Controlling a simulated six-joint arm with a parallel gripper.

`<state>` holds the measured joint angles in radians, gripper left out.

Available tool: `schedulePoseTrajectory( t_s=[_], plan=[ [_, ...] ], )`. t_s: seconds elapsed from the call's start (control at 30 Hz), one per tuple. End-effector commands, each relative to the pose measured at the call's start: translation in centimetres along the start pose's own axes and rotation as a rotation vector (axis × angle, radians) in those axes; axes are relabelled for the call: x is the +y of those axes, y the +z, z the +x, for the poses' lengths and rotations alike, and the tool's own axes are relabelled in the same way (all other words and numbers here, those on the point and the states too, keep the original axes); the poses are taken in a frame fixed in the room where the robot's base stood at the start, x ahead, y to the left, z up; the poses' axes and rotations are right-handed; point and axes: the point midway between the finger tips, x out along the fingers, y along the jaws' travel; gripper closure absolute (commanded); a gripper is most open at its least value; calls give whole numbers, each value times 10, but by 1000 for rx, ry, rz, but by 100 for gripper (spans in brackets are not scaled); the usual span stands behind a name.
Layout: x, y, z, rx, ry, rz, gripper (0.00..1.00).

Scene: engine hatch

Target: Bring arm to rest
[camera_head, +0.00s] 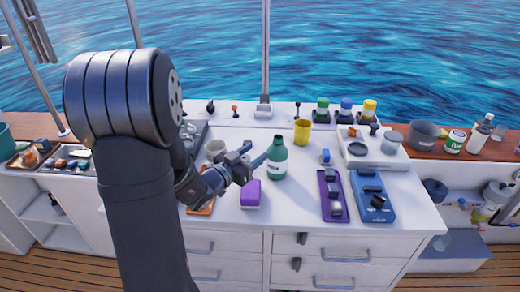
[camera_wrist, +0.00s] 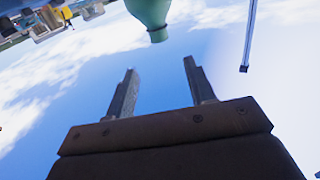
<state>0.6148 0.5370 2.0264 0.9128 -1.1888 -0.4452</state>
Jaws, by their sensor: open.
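My gripper (camera_head: 254,157) is above the white counter near the middle, with its fingers pointing right toward a green bottle (camera_head: 277,160). In the wrist view my gripper (camera_wrist: 160,67) has its two fingers apart, with nothing between them. The green bottle (camera_wrist: 150,10) shows there upside down at the top edge, beyond the fingertips and partly cut off. The bottle stands upright on the counter in the head view. Whether a fingertip touches it I cannot tell.
A purple and white block (camera_head: 251,194) is just below my gripper. A yellow cup (camera_head: 302,132) stands behind the bottle, and a grey-white cup (camera_head: 216,149) behind my wrist. A pole (camera_head: 265,60) rises behind.

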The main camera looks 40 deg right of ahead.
Motion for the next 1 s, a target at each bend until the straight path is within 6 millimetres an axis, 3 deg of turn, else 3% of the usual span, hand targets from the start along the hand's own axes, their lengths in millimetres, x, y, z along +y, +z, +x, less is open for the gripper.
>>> schedulePoseTrajectory(
  t_s=[0.47, 1.0],
  plan=[
    [0, 0, 7, 0, 2, 1, 50],
    [1, 0, 106, 1, 3, 1, 50]
  ],
)
